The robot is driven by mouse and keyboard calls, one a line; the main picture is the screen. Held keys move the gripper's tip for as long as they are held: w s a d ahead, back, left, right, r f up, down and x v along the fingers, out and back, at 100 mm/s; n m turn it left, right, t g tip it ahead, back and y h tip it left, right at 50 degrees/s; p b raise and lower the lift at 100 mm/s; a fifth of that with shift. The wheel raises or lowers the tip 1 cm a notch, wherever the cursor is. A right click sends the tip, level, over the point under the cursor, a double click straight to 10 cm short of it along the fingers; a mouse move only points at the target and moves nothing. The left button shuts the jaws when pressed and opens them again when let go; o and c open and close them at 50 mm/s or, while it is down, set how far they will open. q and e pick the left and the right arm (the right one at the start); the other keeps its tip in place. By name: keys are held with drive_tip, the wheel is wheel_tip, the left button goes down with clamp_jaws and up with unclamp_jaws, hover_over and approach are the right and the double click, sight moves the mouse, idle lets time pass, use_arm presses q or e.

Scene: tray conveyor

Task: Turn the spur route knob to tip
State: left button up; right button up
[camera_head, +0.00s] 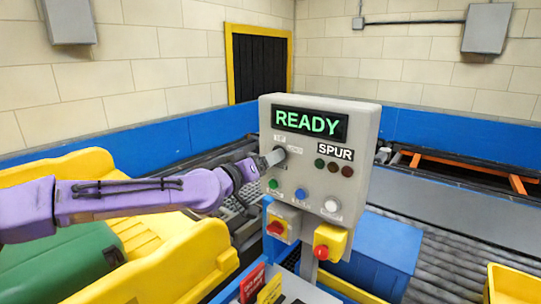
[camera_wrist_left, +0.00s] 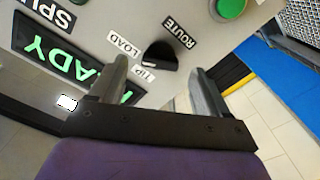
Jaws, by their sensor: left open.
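The grey control panel (camera_head: 355,125) has a lit green READY display (camera_head: 308,123) and a SPUR label (camera_head: 336,152). In the left wrist view, the black route knob (camera_wrist_left: 161,53) sits on the panel face among labels ROUTE, LOAD and TIP. The tip label (camera_wrist_left: 146,73) is partly covered. Which label the knob points at, I cannot tell. My left gripper (camera_wrist_left: 160,82) is open, its fingers on either side of the knob; contact is not clear. My right gripper is not in view.
Green (camera_head: 273,183), blue (camera_head: 299,194) and white (camera_head: 331,205) buttons sit below the gripper. A blue bin (camera_head: 385,245) stands behind the panel. Roller conveyors (camera_head: 455,255) run at right.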

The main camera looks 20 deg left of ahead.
use_arm(q)
drive_tip(key=shift+x, duration=1.1)
drive_tip(key=c, duration=1.1)
drive_tip(key=shift+o, duration=0.2)
